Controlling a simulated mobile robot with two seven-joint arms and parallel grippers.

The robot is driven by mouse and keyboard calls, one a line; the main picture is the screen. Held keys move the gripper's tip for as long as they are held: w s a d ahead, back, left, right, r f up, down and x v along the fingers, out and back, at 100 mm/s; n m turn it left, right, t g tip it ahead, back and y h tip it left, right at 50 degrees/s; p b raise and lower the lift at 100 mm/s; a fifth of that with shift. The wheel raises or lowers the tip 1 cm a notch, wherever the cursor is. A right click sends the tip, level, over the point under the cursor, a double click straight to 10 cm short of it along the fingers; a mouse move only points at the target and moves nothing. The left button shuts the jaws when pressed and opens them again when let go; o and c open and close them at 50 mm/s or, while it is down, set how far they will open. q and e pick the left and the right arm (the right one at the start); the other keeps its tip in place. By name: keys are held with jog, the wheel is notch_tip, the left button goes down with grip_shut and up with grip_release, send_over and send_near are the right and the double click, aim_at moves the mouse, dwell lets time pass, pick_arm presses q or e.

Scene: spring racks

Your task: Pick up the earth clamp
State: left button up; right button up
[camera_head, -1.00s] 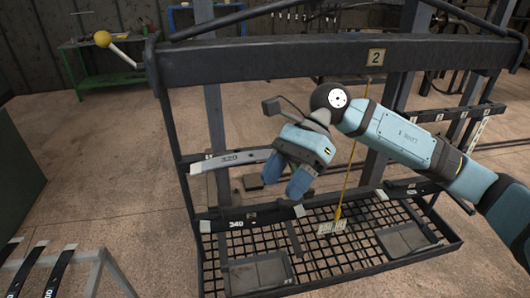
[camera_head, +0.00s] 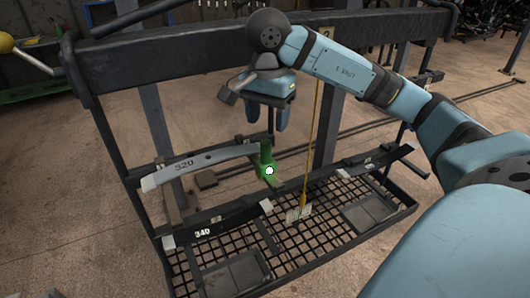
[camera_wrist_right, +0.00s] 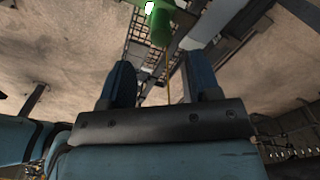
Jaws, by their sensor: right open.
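A green piece, which looks like the earth clamp (camera_head: 266,158), stands at the rack's middle, at the right end of the leaf marked 320. It has a bright white spot low on its front. My right gripper (camera_head: 268,125) hangs just above it in the head view, fingers pointing down, apart and empty. In the right wrist view the green clamp (camera_wrist_right: 160,27) lies beyond the fingertips, at the top of the picture, with a gap between. The gripper (camera_wrist_right: 153,75) is open there. My left gripper is not in view.
The rack's thick dark top beam (camera_head: 190,62) runs behind my right arm. A yellow line (camera_head: 315,120) hangs close right of the gripper, down to a pale tag (camera_head: 298,214). Leaf springs marked 320 (camera_head: 205,160) and 340 (camera_head: 215,226) lie left, above the mesh tray (camera_head: 325,200).

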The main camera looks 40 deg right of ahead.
aim_at(266, 137)
notch_tip(266, 137, down, 2)
jog(key=shift+f, duration=0.1)
jog(key=f+p, duration=0.1)
jog(key=f, duration=0.1)
jog(key=f+p, duration=0.1)
jog(key=f, duration=0.1)
jog(key=shift+a+f, duration=0.2)
jog(key=shift+f, duration=0.6)
jog(key=c, duration=1)
grip_shut()
jog(key=shift+r, duration=0.15)
